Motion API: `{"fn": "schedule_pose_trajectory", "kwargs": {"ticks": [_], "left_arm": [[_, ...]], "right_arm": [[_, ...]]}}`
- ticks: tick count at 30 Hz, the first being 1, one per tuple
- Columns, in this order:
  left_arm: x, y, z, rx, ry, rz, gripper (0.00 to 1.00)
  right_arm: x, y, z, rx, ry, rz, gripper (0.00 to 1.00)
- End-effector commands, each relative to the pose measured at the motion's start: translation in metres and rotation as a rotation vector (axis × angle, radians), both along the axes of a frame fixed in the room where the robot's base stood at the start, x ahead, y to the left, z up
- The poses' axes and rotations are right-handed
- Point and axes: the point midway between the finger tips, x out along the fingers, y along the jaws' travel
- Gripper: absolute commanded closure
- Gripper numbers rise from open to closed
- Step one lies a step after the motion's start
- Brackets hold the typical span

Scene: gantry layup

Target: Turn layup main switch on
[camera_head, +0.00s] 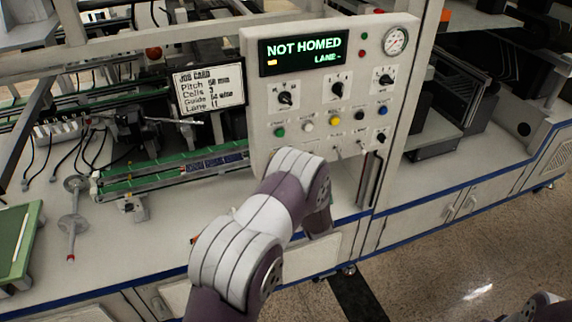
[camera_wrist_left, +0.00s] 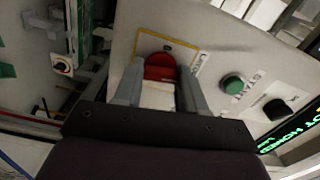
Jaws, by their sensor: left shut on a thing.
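The switch is hidden in the head view. My right gripper is not in view.
The panel carries a green button (camera_head: 280,132), a yellow button (camera_head: 334,121), several black selector knobs and a gauge (camera_head: 396,40). A green button (camera_wrist_left: 232,85) sits beside the gripper. A job card (camera_head: 209,88) stands left of the panel, near rails (camera_head: 170,175).

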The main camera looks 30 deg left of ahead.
Motion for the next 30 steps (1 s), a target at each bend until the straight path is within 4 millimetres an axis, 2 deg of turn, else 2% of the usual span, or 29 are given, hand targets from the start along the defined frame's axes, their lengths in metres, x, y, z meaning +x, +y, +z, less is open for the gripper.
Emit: {"fn": "schedule_pose_trajectory", "kwargs": {"ticks": [10,26,27,29,30], "left_arm": [[-0.0006,-0.0004,-0.0017,0.084,0.104,-0.001,0.9],[-0.0007,-0.0005,-0.0023,0.1,0.123,-0.001,0.9],[-0.0007,-0.0005,-0.0023,0.099,0.123,-0.002,0.56],[-0.0006,-0.0004,-0.0022,0.099,0.122,-0.001,0.37],[-0.0005,-0.0004,-0.0019,0.099,0.122,-0.001,0.34]], "right_arm": [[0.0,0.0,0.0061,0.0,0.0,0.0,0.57],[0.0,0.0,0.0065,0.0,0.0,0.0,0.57],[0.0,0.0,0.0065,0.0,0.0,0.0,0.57],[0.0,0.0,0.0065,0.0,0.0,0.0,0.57],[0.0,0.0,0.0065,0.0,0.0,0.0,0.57]]}}
